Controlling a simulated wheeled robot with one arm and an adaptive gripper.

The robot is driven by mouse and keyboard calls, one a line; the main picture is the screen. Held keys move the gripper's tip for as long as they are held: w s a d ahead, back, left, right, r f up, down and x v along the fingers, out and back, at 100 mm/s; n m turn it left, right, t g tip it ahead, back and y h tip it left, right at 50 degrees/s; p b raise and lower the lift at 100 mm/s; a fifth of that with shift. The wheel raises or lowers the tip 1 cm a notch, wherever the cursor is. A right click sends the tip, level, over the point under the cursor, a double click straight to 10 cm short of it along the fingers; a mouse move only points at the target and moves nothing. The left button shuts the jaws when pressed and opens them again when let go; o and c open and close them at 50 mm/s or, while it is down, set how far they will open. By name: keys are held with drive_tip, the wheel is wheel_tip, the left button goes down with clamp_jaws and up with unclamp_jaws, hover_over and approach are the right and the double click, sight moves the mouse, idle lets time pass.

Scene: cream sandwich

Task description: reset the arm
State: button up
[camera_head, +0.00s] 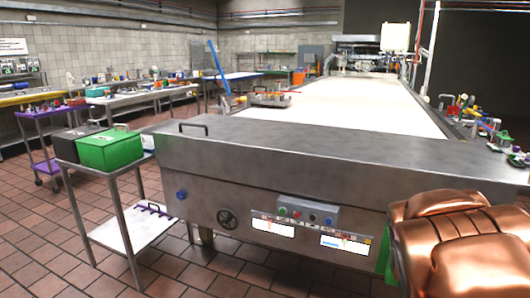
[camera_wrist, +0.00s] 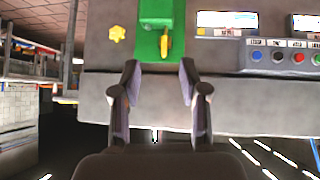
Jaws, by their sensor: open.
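My gripper (camera_wrist: 159,76) shows in the wrist view with its two dark fingers apart and nothing between them. It faces the steel front of a long machine, which appears upside down in this view. A green part with a yellow handle (camera_wrist: 160,30) on the machine front shows just beyond the fingertips; whether they touch cannot be told. My copper-coloured arm fills the lower right of the head view. The gripper itself does not show in the head view.
The steel machine (camera_head: 270,165) with a white belt (camera_head: 330,108) spans the middle. Its control box (camera_head: 308,213) is left of my arm. A side cart (camera_head: 118,172) carries a green box (camera_head: 109,150). Tiled floor (camera_head: 45,240) is clear at the lower left.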

drive_tip(key=s+a+r+n+g+y+p, duration=0.1)
drive_tip(key=s+a+r+g+p, duration=0.2)
drive_tip(key=s, duration=0.8)
drive_tip(key=s+a+r+n+g+y+p, duration=0.2)
drive_tip(key=s+a+r+p, duration=0.5)
drive_tip(key=s, duration=0.5)
drive_tip(key=s+a+r+n+g+y+p, duration=0.2)
drive_tip(key=s+a+r+g+p, duration=0.2)
drive_tip(key=s+a+r, duration=0.4)
drive_tip(key=s+a+p, duration=0.1)
drive_tip(key=s, duration=0.2)
drive_tip(key=shift+s+g, duration=0.3)
drive_tip(key=shift+s, duration=0.1)
